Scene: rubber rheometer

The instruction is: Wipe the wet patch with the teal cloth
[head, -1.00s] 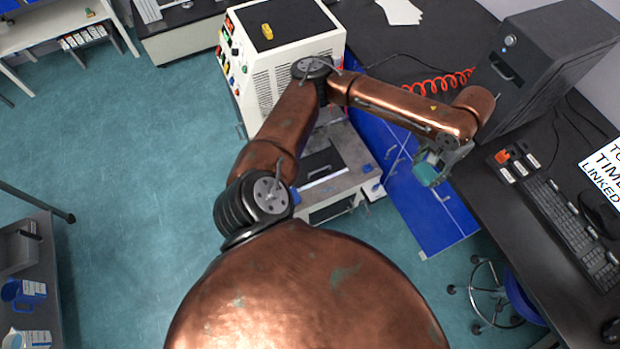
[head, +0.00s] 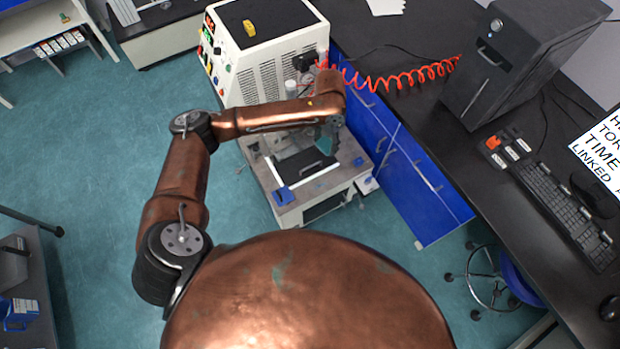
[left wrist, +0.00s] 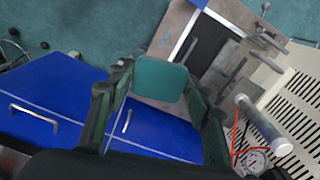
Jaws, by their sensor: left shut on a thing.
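My left gripper (head: 330,132) is shut on the teal cloth (left wrist: 160,80). In the left wrist view the cloth is a flat, rounded teal square between the two fingers. In the head view only a small dark teal part of the cloth (head: 326,143) shows, above the right side of the machine's low grey table (head: 335,180). I cannot tell whether it touches anything. I cannot make out the wet patch in either view. My right gripper is not in view.
The white machine cabinet (head: 262,70) stands behind my left forearm. A black handled plate (head: 305,165) lies on the low table. A black computer tower (head: 510,60) stands on the dark bench.

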